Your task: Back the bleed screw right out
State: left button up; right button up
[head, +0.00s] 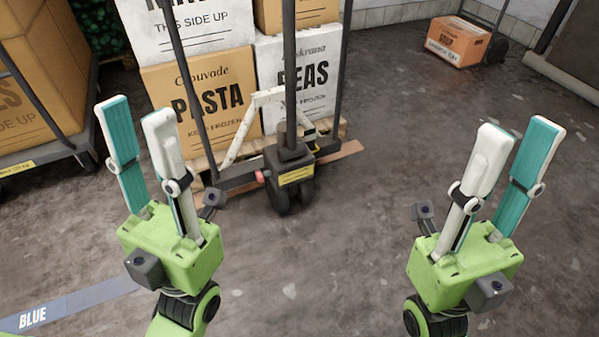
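A pallet truck stands ahead of me, its dark pump housing (288,157) low at the centre of the head view. A yellow label (297,175) is on its front. A small pinkish-red part (261,176) sticks out at the housing's left; I cannot tell whether it is the bleed screw. No other screw can be made out at this size. My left gripper (135,112) is open and empty, raised to the left of the housing. My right gripper (519,128) is open and empty, raised well to its right. Neither appears to touch anything.
Frozen-food cartons (205,90) are stacked on a wooden pallet (195,160) behind the pump. A loaded cart (65,150) stands at the left. An orange carton (457,45) sits at the back right. The floor (370,225) between my grippers is clear.

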aim_at(260, 175)
jog(key=i+j+z, duration=0.1)
jog(key=j+z, duration=1.25)
jog(key=k+j+z, duration=0.2)
jog(key=j+z, duration=0.25)
jog(key=j, duration=0.1)
